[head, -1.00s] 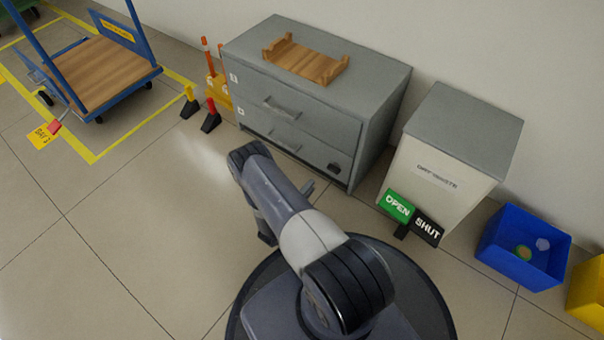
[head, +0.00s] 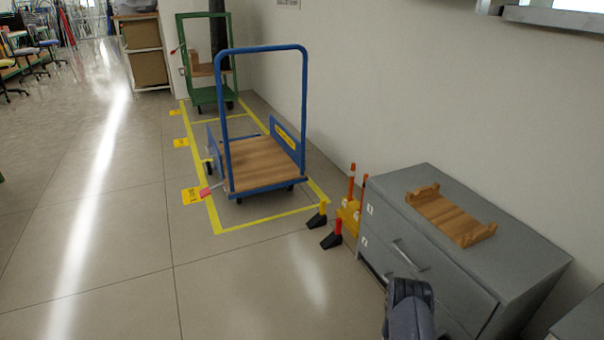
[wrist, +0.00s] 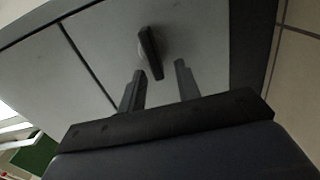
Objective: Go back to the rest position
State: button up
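My gripper (wrist: 159,88) shows in the wrist view with its two fingers apart and nothing between them. Just beyond the fingertips is a dark knob-like handle (wrist: 151,52) on a grey panel (wrist: 100,40); a gap shows between it and the fingers. In the head view only a dark part of my arm (head: 409,308) shows at the bottom, in front of the grey drawer cabinet (head: 530,260). The gripper itself is out of that view.
A wooden cradle (head: 450,216) sits on the cabinet. Orange and yellow posts (head: 351,205) and black wedges (head: 331,241) stand left of it. A blue cart (head: 262,178) stands inside yellow floor lines, with a green cart (head: 205,95) behind. The floor at left is clear.

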jog(key=shift+a, duration=0.1)
jog(key=p+v, duration=0.3)
jog(key=v, duration=0.8)
jog(key=w+d+r+m+b, duration=0.1)
jog(key=w+d+m+b, duration=0.2)
jog(key=d+m, duration=0.3)
jog(key=d, duration=0.4)
jog(key=shift+w+d+r+m, duration=0.15)
jog(key=shift+w+d+m, duration=0.15)
jog(key=shift+w, duration=0.1)
jog(key=shift+a, duration=0.1)
dwell(0.4)
